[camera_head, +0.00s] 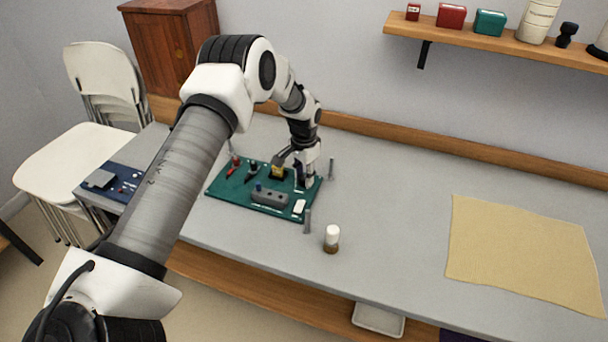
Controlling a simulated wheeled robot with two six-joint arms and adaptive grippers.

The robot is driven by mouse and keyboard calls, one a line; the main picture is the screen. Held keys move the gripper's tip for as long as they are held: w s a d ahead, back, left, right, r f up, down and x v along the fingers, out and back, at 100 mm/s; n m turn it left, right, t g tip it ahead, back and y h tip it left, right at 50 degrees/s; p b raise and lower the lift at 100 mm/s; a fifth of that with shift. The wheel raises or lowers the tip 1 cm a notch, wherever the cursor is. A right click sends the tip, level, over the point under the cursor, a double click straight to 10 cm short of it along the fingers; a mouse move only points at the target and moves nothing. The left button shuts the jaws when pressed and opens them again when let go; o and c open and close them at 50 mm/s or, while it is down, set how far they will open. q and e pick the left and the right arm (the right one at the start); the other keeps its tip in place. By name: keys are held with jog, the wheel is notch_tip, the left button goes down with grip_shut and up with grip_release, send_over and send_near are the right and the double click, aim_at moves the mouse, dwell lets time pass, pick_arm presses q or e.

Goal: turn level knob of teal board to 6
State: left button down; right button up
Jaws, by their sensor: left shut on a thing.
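The teal board (233,194) lies flat on the grey table, left of the picture's middle. It carries red and black clips or leads at its back left, a yellow part (277,172) near its back edge, a grey block (269,197) with a blue top at its front, and a small white piece (299,206) at its front right. My left gripper (303,182) points down over the board's right part and is shut on what appears to be the level knob, largely hidden by the fingers. The knob's pointer and scale are too small to read. My right gripper is not in view.
A white-topped jar (332,238) stands right of the board. Small grey posts (307,221) stand by its right side. A dark blue board (118,184) lies at the left, partly behind my arm. A tan cloth (520,252) lies at the right; the table between is clear.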

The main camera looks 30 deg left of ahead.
pick_arm(q)
jog(key=c, duration=1)
grip_release()
jog(key=shift+s+f, duration=0.2)
jog(key=shift+f, duration=0.05)
jog(key=shift+c, duration=0.2)
jog(key=shift+o, duration=1.1)
jog(key=shift+w, duration=0.15)
jog(key=shift+r, duration=0.15)
notch_tip(320, 180, up, 12)
